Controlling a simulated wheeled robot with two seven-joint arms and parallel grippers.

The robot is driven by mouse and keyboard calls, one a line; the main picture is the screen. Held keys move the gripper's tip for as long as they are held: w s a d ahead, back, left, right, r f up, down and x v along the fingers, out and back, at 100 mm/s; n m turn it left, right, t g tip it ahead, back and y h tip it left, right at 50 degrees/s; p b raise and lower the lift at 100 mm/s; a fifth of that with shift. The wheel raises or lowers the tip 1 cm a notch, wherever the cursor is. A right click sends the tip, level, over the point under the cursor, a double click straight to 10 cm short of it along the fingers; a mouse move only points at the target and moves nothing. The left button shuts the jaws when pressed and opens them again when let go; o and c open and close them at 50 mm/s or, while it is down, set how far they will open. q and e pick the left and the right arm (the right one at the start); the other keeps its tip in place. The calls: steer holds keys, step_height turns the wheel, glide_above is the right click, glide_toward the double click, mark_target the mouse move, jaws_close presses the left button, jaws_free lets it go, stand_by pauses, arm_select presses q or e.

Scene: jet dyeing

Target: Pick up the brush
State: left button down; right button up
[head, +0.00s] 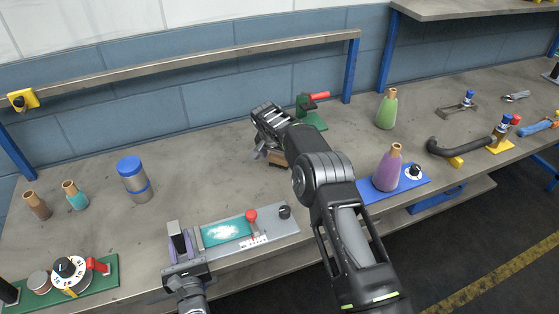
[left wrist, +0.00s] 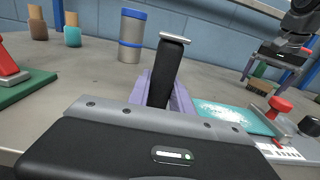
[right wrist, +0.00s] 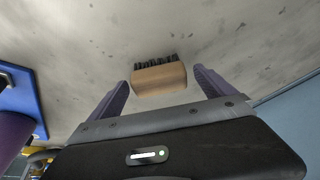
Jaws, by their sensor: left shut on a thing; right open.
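The brush (right wrist: 158,80) has a light wooden block and dark bristles. In the right wrist view it lies on the grey bench between and just beyond the tips of my right gripper (right wrist: 161,76), which is open and empty. In the head view the brush (head: 278,158) is partly hidden by the right gripper (head: 262,152). The brush (left wrist: 262,86) also shows in the left wrist view, under the right gripper. My left gripper (left wrist: 165,88) is shut on a black handle with a flat metal top (left wrist: 170,62), held upright near the bench's front edge.
A grey panel with a teal patch (head: 226,231) and a red-knobbed lever (head: 251,215) lies beside the left gripper. A green clamp with a red handle (head: 310,103) stands behind the brush. A purple bottle (head: 387,168) stands to the right. Bare bench lies left of the brush.

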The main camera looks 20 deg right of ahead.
mark_target(279, 156)
steer(key=c, duration=1.6)
step_height(279, 156, up, 10)
steer(key=shift+r, duration=0.1)
stand_by(0.3)
steer(key=o, duration=0.9)
steer(key=c, duration=0.6)
